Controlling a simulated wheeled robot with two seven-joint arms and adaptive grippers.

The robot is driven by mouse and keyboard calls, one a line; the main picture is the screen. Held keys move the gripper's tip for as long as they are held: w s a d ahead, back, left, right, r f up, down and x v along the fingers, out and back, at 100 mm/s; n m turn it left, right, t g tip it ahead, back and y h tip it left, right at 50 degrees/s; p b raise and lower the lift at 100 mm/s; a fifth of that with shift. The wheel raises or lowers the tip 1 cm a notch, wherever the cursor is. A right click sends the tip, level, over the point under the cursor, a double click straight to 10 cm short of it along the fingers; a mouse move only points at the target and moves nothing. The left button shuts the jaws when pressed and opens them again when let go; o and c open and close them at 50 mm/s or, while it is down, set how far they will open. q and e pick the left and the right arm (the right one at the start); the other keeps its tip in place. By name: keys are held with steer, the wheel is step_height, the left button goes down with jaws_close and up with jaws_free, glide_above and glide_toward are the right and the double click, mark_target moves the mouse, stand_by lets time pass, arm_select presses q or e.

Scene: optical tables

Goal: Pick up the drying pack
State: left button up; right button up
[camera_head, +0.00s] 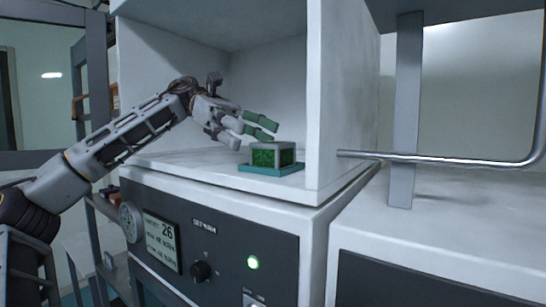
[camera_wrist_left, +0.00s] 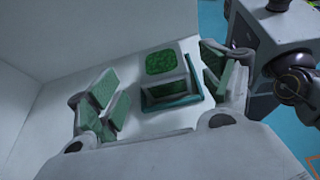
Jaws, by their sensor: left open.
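The drying pack (camera_head: 264,157) is a small grey box with green granular windows. It sits upright on a teal mat (camera_head: 250,170) on the floor of the white open cabinet. In the left wrist view the drying pack (camera_wrist_left: 166,62) lies between the spread fingers, with the teal mat (camera_wrist_left: 196,90) around its lower side. My left gripper (camera_head: 257,134) is open and empty, reaching in from the left just above and beside the pack. Its green-padded fingers (camera_wrist_left: 163,88) stand on either side with visible gaps. My right gripper is not in view.
The white cabinet wall (camera_head: 325,100) rises close to the right of the pack. A metal rail (camera_head: 440,158) and a grey post (camera_head: 403,110) stand further right. Below is a control panel with a display (camera_head: 162,242), a knob (camera_head: 201,271) and a lit green lamp (camera_head: 253,262).

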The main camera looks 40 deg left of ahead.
mark_target(273, 142)
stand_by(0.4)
arm_select(q)
steer(key=shift+p+x, duration=0.4)
steer(key=shift+x, duration=2.25)
steer(key=shift+s, duration=0.1)
steer(key=shift+c, duration=0.3)
steer(key=c, duration=1.1)
steer(key=shift+r, duration=0.2)
steer(key=shift+r, duration=4.85)
